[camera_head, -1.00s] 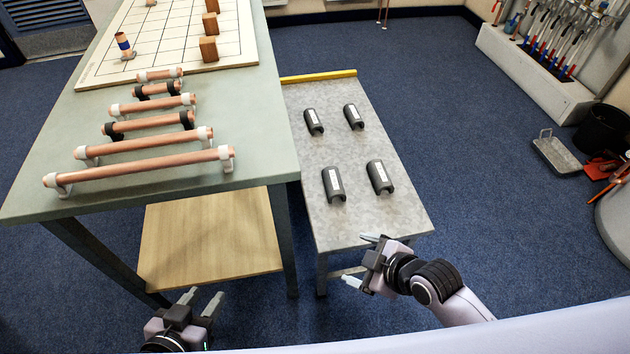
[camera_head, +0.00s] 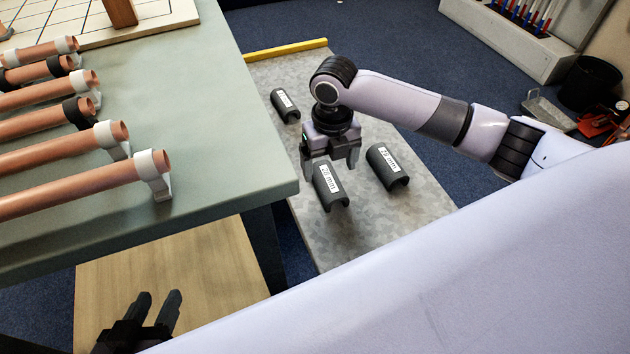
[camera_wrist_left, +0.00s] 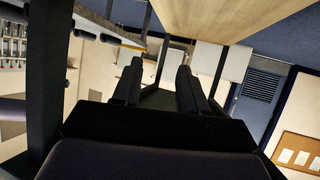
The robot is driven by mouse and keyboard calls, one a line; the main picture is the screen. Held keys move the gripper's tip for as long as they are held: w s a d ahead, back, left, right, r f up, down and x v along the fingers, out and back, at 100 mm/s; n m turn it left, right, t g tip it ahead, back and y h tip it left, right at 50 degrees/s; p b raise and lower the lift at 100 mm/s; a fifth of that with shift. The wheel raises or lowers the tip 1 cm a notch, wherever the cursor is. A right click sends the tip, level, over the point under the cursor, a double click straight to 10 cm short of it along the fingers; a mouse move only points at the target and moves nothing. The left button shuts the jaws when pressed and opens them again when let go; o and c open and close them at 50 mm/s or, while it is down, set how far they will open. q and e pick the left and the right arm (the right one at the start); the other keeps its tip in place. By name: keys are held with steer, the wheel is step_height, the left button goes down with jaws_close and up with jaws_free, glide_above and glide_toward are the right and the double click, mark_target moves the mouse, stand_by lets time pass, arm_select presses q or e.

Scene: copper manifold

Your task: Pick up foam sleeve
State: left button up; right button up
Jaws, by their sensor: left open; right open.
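Dark grey half-round foam sleeves with white labels lie on the low grey bench. One foam sleeve (camera_head: 330,187) lies at the front left, with a label that seems to read 28 mm. Another foam sleeve (camera_head: 387,167) lies to its right, and a third foam sleeve (camera_head: 285,105) lies farther back. My right gripper (camera_head: 331,172) is open, fingers pointing down, just behind and above the front-left sleeve; I cannot tell whether it touches it. My left gripper (camera_head: 158,310) is open and empty, low by the wooden shelf; its fingers also show in the left wrist view (camera_wrist_left: 157,85).
The green-grey table (camera_head: 200,130) with several copper pipes (camera_head: 85,185) on clips stands left of the low bench (camera_head: 420,205). A yellow strip (camera_head: 285,50) edges the bench's back. A wooden shelf (camera_head: 175,285) sits under the table.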

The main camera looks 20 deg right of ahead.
mark_target(330, 181)
steer(key=f+b, duration=0.1)
steer(key=f, duration=0.2)
steer(key=f+b, duration=0.2)
steer(key=f, duration=0.1)
steer(key=shift+d+f, duration=0.2)
steer(key=shift+f, duration=0.3)
arm_select(q)
steer(key=d, duration=0.1)
steer(key=d+h, duration=0.1)
steer(key=w, duration=0.1)
steer(key=shift+d+f+n+h, duration=0.3)
steer(key=shift+d+f, duration=0.1)
arm_select(e)
steer(key=c, duration=1.1)
steer(key=shift+c, duration=0.2)
